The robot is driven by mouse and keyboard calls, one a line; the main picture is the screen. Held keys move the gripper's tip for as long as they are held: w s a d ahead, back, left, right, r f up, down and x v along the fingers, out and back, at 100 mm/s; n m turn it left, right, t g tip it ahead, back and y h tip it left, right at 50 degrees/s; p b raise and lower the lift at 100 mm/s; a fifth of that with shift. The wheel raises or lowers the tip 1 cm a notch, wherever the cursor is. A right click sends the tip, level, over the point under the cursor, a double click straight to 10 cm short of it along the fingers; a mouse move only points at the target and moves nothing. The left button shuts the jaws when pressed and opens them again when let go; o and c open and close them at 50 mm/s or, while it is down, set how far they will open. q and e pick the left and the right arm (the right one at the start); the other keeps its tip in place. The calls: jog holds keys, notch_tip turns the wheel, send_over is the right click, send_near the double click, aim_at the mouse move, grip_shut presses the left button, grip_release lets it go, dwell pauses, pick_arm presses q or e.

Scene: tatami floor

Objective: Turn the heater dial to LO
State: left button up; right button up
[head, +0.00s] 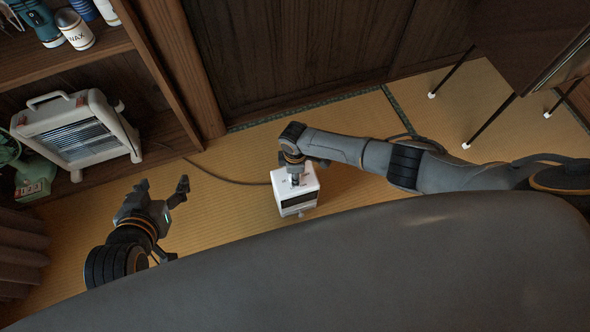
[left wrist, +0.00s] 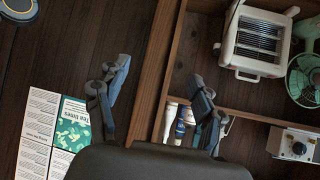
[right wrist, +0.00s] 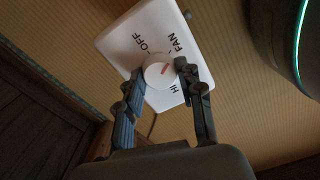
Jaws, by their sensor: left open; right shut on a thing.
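The small white heater (head: 293,204) stands on the tatami in the middle of the head view, with a dark slot in its front. In the right wrist view its white top (right wrist: 118,40) carries a round white dial (right wrist: 157,78) with a red-orange mark. OFF, FAN and HI are readable around it. LO is not visible; a finger covers part of the top. My right gripper (right wrist: 160,72) is shut on the dial, one finger on each side; in the head view it reaches down from above. My left gripper (head: 163,189) is open and empty, left of the heater and apart from it.
A wooden shelf (head: 170,60) on the left holds a larger white heater (head: 75,128), a green fan (head: 10,148) and bottles (head: 74,30). A cord (head: 225,180) runs across the mat from the small heater. A thin-legged dark cabinet (head: 520,45) stands at upper right.

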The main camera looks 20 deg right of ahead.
jog(key=m+p, duration=0.2)
jog(key=m, duration=0.3)
jog(key=shift+s+m, duration=0.1)
jog(key=shift+m, duration=0.2)
jog(key=shift+m+p, duration=0.3)
jog(key=shift+m, duration=0.1)
pick_arm(q)
jog(key=s+a+f+g+y+p, duration=0.1)
jog(key=s+a+f+g, duration=0.2)
jog(key=s+g, duration=0.3)
jog(key=s, duration=0.5)
jog(key=shift+s+a+f+g+y, duration=0.2)
jog(key=shift+a+g+y, duration=0.1)
jog(key=shift+a+g, duration=0.1)
pick_arm(e)
jog(key=m, duration=0.5)
jog(key=o, duration=1.2)
jog(key=shift+r, duration=0.1)
